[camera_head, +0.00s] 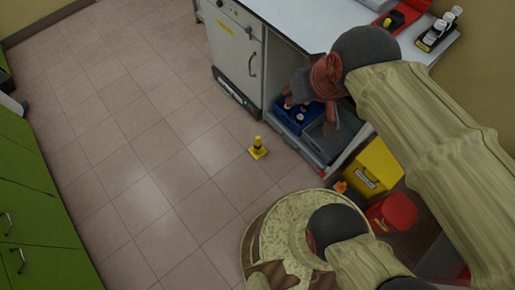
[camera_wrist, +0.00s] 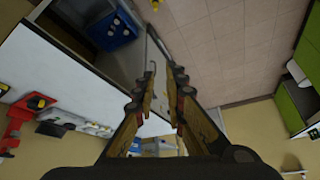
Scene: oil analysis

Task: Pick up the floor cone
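The floor cone (camera_head: 258,149) is small and yellow with a dark band. It stands upright on the tiled floor near the middle of the head view, left of the open cabinet. A small yellow shape at the top edge of the wrist view may be the cone, but I cannot be sure. My gripper (camera_wrist: 158,82) is open, with a clear gap between its two fingers and nothing held. In the head view it is beside the open cabinet, above and to the right of the cone, and apart from it.
A blue bin (camera_head: 292,122) with white-topped items sits in the open cabinet. A yellow container (camera_head: 376,168) and a red can (camera_head: 393,212) stand to the right. A white worktop (camera_head: 290,20) is above the cabinet. Green cabinets (camera_head: 30,200) line the left. Floor around the cone is clear.

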